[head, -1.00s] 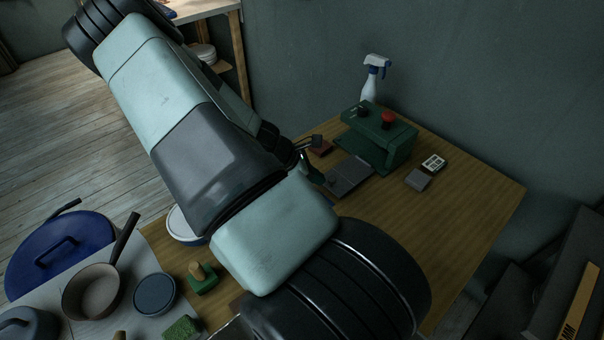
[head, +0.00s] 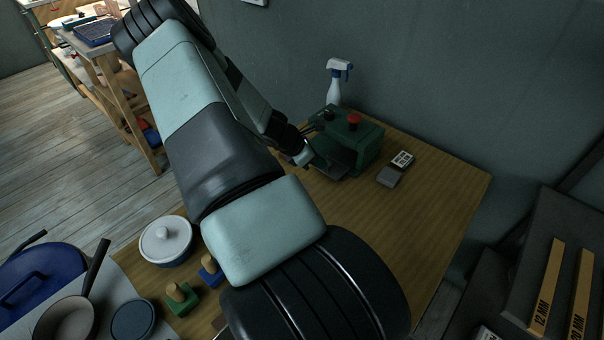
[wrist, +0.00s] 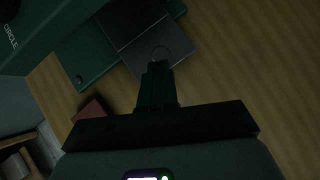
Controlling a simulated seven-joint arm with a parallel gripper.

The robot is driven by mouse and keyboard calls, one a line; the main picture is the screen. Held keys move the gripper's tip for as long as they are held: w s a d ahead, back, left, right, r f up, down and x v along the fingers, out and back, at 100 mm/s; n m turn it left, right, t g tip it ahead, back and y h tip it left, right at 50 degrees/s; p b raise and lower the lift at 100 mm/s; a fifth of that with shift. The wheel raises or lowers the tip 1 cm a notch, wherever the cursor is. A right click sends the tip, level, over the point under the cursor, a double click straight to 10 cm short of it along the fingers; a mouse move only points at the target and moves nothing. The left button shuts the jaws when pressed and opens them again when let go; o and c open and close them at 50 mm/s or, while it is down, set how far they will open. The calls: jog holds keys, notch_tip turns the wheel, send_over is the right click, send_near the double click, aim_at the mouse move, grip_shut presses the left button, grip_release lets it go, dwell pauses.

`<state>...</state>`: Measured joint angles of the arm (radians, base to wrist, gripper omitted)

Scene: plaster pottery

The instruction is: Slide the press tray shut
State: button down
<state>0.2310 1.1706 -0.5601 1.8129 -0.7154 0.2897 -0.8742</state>
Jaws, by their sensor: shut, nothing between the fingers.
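The green press (head: 355,138), with a red button on top, stands near the wall in the head view. Its dark grey tray (head: 338,170) sticks out at the front; its far part is under the press head. The wrist view shows the tray (wrist: 150,35) as a flat plate with a thin ring at its outer edge, over the green base (wrist: 90,58). My gripper (head: 305,160) is at the tray's outer end. In the wrist view my gripper (wrist: 157,70) is shut and empty, its tips by the ring. I cannot tell whether they touch.
A reddish block (wrist: 92,108) lies beside the base. The table's right part is clear.

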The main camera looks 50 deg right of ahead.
jog(key=shift+d, duration=1.1)
jog(key=shift+w+a, duration=0.15)
jog(key=shift+a, duration=0.25)
jog(key=a, duration=0.1)
jog(key=w+a, duration=0.1)
jog(key=shift+w+a+r, duration=0.25)
jog(key=shift+a+r, duration=0.05)
jog(key=shift+a, duration=0.1)
jog(key=v, duration=1)
jog(key=shift+a, duration=0.2)
